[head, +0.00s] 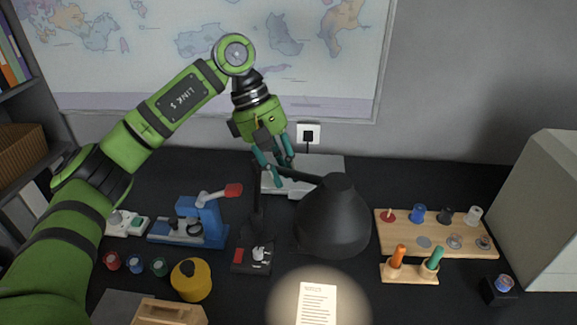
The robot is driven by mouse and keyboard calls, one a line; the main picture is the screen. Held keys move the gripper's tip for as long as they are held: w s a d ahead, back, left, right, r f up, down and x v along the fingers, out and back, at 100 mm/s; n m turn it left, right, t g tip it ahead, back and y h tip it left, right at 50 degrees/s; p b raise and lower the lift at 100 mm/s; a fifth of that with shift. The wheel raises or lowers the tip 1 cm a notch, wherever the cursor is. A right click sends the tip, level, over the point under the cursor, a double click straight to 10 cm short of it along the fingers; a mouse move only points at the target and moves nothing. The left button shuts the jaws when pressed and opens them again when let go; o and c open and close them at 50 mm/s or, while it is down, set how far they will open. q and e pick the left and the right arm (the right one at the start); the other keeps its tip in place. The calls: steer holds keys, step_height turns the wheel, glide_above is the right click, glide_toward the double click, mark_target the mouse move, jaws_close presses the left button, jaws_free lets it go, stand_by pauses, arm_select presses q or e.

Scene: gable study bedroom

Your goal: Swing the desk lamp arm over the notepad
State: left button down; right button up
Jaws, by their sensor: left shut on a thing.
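My left gripper (279,176) reaches down from above and is shut on the lamp arm, between the post and the shade. The printed white notepad (317,302) lies at the front edge of the view, inside a round pool of light. The shade is just behind the notepad, nearly in line with it. My right gripper is not in view.
Left of the lamp stand a blue device (205,222) with a red-tipped lever, a yellow round container (191,280) and small colored jars. A wooden pegboard (390,240) and a grey box (550,210) are on the right. A pale flat object (322,168) lies behind the lamp.

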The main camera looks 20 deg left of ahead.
arm_select(q)
steer(key=shift+s, duration=0.1)
stand_by(0.4)
steer(key=c, duration=1)
jaws_free()
steer(key=shift+c, duration=0.2)
steer(key=shift+a, duration=0.1)
steer(key=v, duration=1.2)
